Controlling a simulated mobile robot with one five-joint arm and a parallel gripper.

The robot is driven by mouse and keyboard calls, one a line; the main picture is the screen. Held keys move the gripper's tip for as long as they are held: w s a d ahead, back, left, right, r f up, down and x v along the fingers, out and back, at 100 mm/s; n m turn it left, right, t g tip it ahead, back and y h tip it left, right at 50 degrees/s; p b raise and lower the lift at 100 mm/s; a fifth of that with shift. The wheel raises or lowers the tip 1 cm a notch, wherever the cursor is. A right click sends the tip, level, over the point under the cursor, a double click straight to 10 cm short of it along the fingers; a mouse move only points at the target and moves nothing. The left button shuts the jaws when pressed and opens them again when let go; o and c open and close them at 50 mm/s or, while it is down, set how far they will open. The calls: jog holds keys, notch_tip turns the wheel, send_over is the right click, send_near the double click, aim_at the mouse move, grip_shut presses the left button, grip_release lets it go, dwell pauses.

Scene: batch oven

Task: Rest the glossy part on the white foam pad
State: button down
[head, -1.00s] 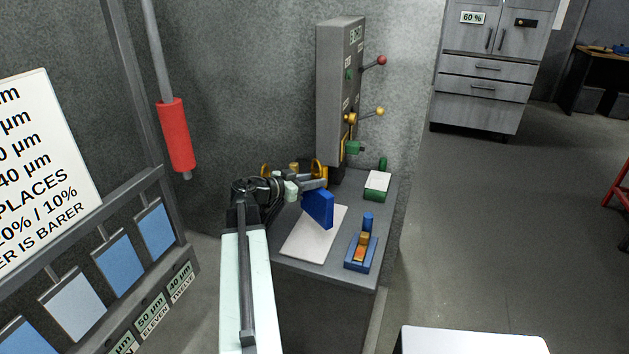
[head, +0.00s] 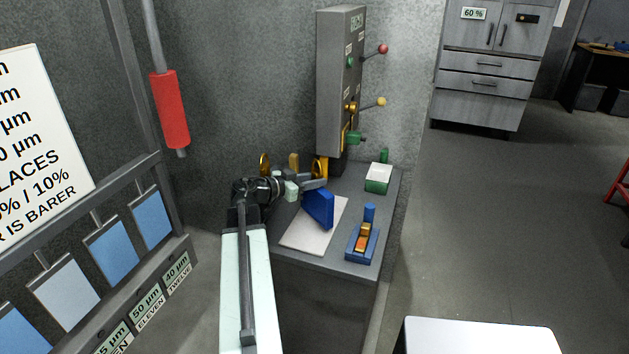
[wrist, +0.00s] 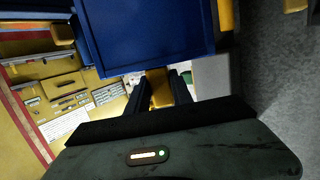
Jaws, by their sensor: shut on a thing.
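The glossy part is a blue flat panel (head: 319,208), tilted up on edge. My gripper (head: 316,184) is shut on it at its upper end. The panel is over the white foam pad (head: 303,239), which lies flat on the grey bench top. Its lower edge is close to the pad; I cannot tell whether they touch. In the wrist view the blue panel (wrist: 145,35) fills the upper middle, and a yellow tab (wrist: 158,86) shows between the fingers of my gripper (wrist: 160,90). The panel hides part of the pad.
A blue fixture (head: 361,246) with an orange piece stands to the pad's right. A green box with a white top (head: 377,179) stands behind it. A grey control column (head: 340,85) with levers rises at the bench's back. A rack of hanging blue panels (head: 111,249) stands at left.

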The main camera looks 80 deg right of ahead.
jog(key=shift+f+b, duration=0.35)
jog(key=shift+f, duration=0.05)
jog(key=c, duration=1)
grip_release()
jog(key=shift+c, duration=0.2)
